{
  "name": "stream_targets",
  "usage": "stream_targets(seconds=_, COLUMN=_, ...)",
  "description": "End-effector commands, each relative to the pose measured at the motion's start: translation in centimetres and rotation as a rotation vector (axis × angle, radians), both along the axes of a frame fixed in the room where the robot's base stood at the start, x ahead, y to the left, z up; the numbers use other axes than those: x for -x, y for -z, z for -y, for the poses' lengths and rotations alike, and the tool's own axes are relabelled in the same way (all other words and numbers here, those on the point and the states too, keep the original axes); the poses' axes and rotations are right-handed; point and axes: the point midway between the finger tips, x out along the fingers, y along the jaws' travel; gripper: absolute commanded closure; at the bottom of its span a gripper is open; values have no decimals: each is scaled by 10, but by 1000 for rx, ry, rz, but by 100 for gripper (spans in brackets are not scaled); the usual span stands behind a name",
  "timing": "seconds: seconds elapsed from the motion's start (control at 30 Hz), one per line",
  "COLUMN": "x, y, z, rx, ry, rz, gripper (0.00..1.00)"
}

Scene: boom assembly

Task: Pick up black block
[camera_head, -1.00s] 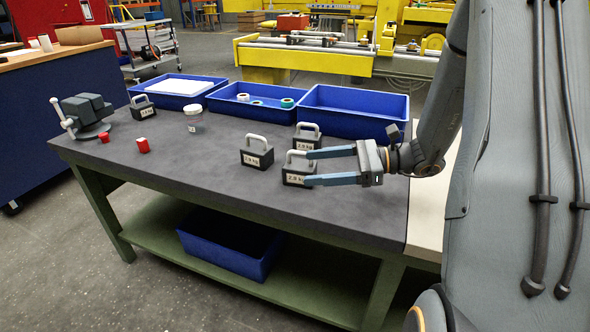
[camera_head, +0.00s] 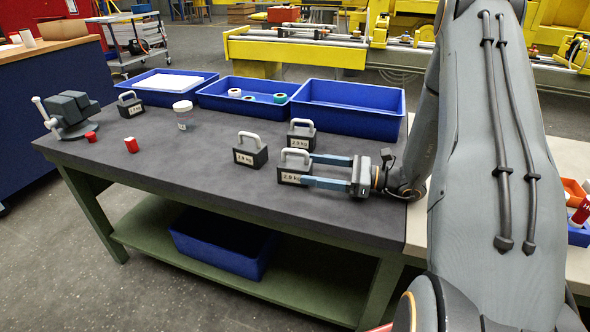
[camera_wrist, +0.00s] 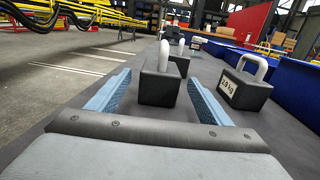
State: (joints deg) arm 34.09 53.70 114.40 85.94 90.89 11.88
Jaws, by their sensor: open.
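A black block with a light grey handle and a "2.9 kg" label (camera_head: 292,175) stands upright near the right part of the dark table. My gripper (camera_head: 308,170) is open and low, with its two blue fingers pointing left at this block's right end. In the wrist view the block (camera_wrist: 160,88) stands between the fingertips, with a gap on each side. Whether the fingers reach far along its sides is hard to tell. Similar black blocks stand to its left (camera_head: 251,154), behind it (camera_head: 302,140) and at the far left (camera_head: 131,107).
Blue bins (camera_head: 350,122) line the table's back edge. A vise (camera_head: 72,115), two red pieces (camera_head: 131,145) and a lidded jar (camera_head: 183,118) are on the left. The block behind (camera_wrist: 243,90) stands close to one finger. The table front is clear.

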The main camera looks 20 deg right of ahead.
Motion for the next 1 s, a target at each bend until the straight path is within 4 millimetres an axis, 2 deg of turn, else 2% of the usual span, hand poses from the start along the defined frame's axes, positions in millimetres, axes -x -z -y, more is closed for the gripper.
stream_targets(seconds=0.4, x=-27, y=-1, z=-48, rx=1, ry=-1, rz=0, gripper=27)
stream_targets(seconds=0.73, x=-30, y=0, z=-52, rx=1, ry=1, rz=0, gripper=27)
stream_targets(seconds=1.0, x=-30, y=0, z=-52, rx=1, ry=1, rz=0, gripper=73)
